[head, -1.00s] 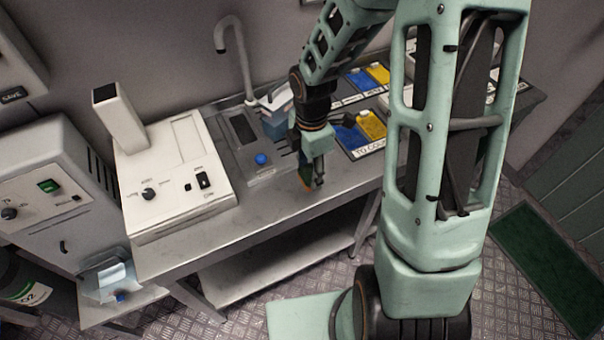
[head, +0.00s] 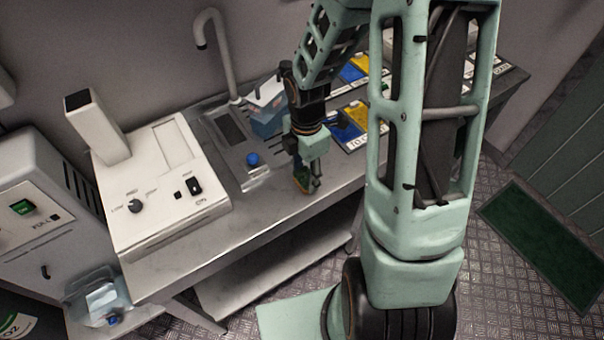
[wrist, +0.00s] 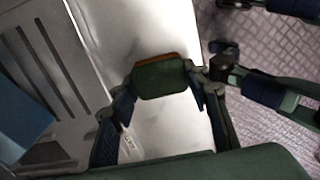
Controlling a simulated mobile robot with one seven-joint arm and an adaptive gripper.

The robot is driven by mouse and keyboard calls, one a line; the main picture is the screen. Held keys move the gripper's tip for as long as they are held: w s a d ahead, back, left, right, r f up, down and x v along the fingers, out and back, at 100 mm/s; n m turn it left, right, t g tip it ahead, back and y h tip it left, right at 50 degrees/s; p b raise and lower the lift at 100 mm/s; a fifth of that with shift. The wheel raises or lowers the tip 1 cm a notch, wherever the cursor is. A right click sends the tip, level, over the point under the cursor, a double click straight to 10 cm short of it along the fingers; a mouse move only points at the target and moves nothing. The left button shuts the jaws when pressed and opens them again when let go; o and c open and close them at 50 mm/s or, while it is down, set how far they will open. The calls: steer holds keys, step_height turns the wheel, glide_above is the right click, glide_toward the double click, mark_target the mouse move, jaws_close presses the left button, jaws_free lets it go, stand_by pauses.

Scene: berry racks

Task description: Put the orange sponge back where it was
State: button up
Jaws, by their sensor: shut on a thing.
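My gripper (head: 309,180) is over the front part of the grey metal counter, right of the sink's drainboard. It is shut on the orange sponge (head: 301,174), which shows as a small orange and green block. In the wrist view the sponge (wrist: 161,78) sits between the two fingertips, its dark green face towards the camera and a thin orange edge along its top. Whether the sponge touches the counter cannot be told.
The sink unit (head: 226,128) with its tap (head: 222,50) and a blue knob (head: 253,159) is left of my gripper. A blue box (head: 267,122) stands behind. A white machine (head: 165,190) fills the left. Blue and yellow trays (head: 352,125) lie at right. Bare counter (head: 250,207) is in front.

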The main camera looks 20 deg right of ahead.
mark_target(306, 176)
steer(key=shift+f, duration=0.2)
steer(key=o, duration=1)
step_height(306, 176, up, 12)
steer(key=p, duration=0.2)
steer(key=shift+r, duration=0.25)
